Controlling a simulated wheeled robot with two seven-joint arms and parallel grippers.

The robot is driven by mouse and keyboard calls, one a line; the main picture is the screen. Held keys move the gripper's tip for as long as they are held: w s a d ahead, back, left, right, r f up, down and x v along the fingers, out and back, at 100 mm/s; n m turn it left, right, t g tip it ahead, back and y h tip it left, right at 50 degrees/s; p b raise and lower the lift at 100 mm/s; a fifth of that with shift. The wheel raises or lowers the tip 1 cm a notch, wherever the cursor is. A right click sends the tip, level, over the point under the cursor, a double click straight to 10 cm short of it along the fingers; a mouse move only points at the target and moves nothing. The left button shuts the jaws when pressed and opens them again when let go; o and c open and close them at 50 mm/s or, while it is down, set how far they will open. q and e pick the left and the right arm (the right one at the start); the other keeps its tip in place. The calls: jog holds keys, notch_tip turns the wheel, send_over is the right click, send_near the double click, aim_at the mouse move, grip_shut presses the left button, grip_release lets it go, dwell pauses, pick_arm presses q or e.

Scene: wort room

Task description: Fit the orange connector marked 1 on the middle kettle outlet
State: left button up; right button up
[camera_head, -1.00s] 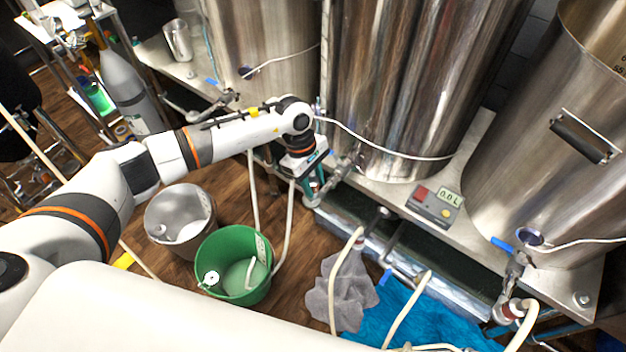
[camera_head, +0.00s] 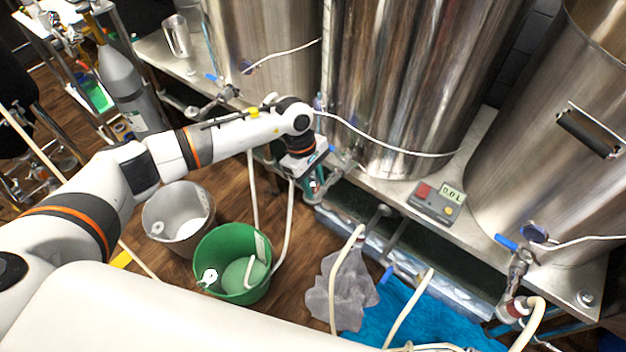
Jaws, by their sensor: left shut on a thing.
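The middle kettle (camera_head: 405,85) is a tall steel vessel at the top centre. Its outlet (camera_head: 345,165) shows at the lower left of it, small and partly hidden by my left gripper (camera_head: 314,190). That gripper points down just left of and in front of the outlet. It is shut on a small piece at the end of a pale hose (camera_head: 291,215). The piece is mostly hidden by the fingers, so its orange colour and its mark cannot be read. I cannot tell whether it touches the outlet. My right gripper is not in view.
A green bucket (camera_head: 205,245) and a steel pot (camera_head: 150,215) stand on the floor below my left arm. A control box (camera_head: 437,203) sits on the steel bench. The right kettle (camera_head: 545,150) has a blue-handled valve (camera_head: 507,242). Grey cloth (camera_head: 322,310) and blue cloth (camera_head: 370,325) lie in front.

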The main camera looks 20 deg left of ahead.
pick_arm(q)
jog(key=shift+f, duration=0.35)
jog(key=shift+a+f+b, duration=0.1)
jog(key=shift+f+b, duration=0.15)
jog(key=shift+b, duration=0.15)
jog(key=o, duration=1.1)
jog(key=shift+s+f, duration=0.1)
jog(key=shift+o, duration=0.2)
